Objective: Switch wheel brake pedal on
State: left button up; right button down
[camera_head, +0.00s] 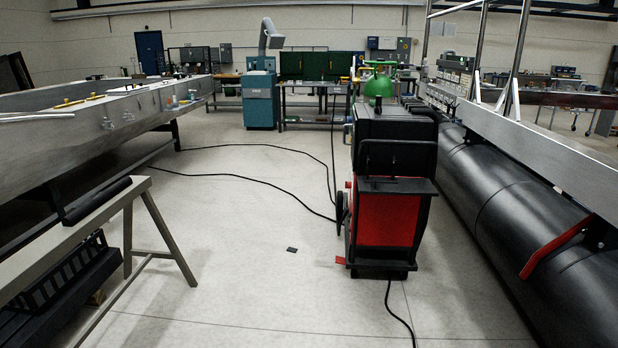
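A red and black wheeled machine cart (390,215) stands on the floor right of centre. A small red tab (340,260) sticks out low at its left side, near the floor, and looks like the wheel brake pedal. Whether it is pressed down or raised cannot be told at this size. A dark wheel (340,212) shows at the cart's left side, above and behind the tab. Neither of my grippers is in view.
A black cable (400,312) runs from the cart toward me; others cross the floor behind. A trestle (150,225) stands at left. A black pontoon float (520,220) with a red bracket (550,250) lies at right. The floor (240,290) between is mostly clear, with a small dark piece (292,249).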

aim_at(339, 260)
jog(key=i, duration=4.05)
jog(key=z, duration=0.3)
